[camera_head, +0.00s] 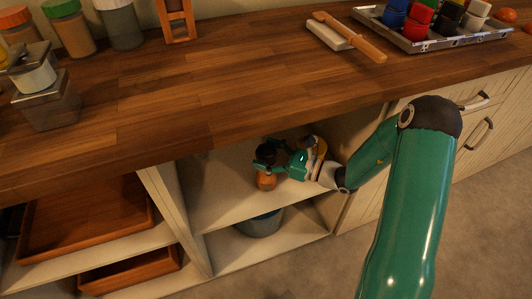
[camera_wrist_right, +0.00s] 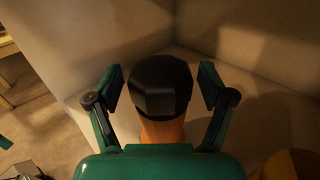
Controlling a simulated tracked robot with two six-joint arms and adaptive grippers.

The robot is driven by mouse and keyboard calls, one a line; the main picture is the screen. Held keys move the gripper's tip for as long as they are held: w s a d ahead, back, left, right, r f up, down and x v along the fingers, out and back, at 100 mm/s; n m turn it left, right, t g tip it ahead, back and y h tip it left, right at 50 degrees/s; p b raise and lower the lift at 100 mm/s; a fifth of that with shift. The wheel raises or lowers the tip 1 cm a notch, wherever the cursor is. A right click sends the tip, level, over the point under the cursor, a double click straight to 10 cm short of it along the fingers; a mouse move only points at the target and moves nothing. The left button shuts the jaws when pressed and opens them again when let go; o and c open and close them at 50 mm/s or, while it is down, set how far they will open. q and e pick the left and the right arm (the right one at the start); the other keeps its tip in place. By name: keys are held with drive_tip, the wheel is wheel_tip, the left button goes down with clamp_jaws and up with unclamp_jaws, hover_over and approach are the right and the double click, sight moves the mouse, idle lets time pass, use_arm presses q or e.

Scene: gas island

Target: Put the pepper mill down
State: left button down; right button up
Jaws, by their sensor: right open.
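The pepper mill (camera_head: 266,181) has a dark top and an orange-brown body. It stands upright on the upper shelf of the open cabinet under the counter. My right gripper (camera_head: 268,165) is at the mill, with its fingers open around it. In the right wrist view the mill's dark faceted top (camera_wrist_right: 160,85) sits between the two fingers of the right gripper (camera_wrist_right: 164,88), with a gap on each side. The gripper hides part of the mill's body. My left gripper is not in view.
The wooden countertop (camera_head: 200,100) overhangs the shelf (camera_head: 220,205). A grey pot (camera_head: 260,224) stands on the shelf below. A cabinet divider (camera_head: 175,210) is to the left, beside wooden trays (camera_head: 85,228). A rounded orange object (camera_wrist_right: 292,165) shows at the wrist view's lower right.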

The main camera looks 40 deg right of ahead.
drive_tip(key=p+v, duration=0.1)
drive_tip(key=v, duration=1.1)
drive_tip(key=shift+p, duration=0.3)
drive_tip(key=shift+f, duration=0.1)
